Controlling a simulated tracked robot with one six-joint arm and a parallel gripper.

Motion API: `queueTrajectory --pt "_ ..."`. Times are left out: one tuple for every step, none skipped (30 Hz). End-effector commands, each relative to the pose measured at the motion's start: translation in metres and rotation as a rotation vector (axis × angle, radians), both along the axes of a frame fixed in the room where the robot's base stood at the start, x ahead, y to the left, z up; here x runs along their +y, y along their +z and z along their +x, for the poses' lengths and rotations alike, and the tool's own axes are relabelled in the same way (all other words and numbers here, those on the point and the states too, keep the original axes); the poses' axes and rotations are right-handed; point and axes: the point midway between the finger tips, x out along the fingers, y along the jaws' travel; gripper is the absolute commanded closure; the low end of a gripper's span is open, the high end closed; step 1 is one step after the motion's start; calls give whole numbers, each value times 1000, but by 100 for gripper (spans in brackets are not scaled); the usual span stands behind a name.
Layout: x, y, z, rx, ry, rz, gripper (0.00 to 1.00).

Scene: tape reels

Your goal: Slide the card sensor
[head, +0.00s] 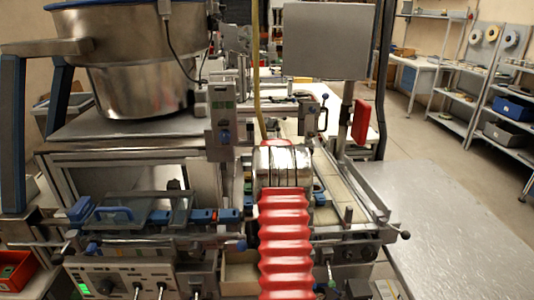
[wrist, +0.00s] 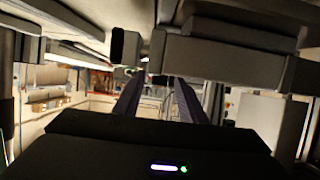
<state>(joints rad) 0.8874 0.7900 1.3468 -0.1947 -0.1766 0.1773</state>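In the wrist view the two dark fingers of my gripper (wrist: 160,80) reach forward with a gap between them. I see nothing clearly held in the gap. A grey block (wrist: 222,62) hangs close by at the upper right, and a small black block (wrist: 125,46) is at the upper left. I cannot tell whether either is the card sensor. In the head view a grey upright box with small buttons (head: 221,125) stands left of the middle of the machine. I cannot tell whether it is the sensor. My gripper's fingers cannot be made out in the head view.
A large steel bowl (head: 142,70) stands at the left. A grey panel screen (head: 327,40) is above the machine, with a red box (head: 361,122) on its post. A bare metal table (head: 450,225) is at the right. Shelves (head: 480,90) hold reels and bins.

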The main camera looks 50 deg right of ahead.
Motion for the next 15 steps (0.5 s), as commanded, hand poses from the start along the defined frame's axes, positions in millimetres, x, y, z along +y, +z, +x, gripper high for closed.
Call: queueTrajectory --pt "0 0 0 0 0 0 62" --pt "0 0 0 0 0 0 62" --pt "0 0 0 0 0 0 62" --pt "0 0 0 0 0 0 62" --pt "1 0 -1 0 0 0 62" --pt "1 1 -1 0 0 0 62" --pt "2 1 -2 0 0 0 62" --pt "3 2 -2 0 0 0 62" --pt "4 3 -4 0 0 0 62" --pt "5 4 -5 0 0 0 62" --pt "7 5 -6 -1 0 0 62" --pt "9 6 -8 -1 0 0 62" --pt "11 7 -10 -1 0 1 62" --pt "13 8 -12 -2 -1 0 62" --pt "17 10 -14 -1 0 0 62"
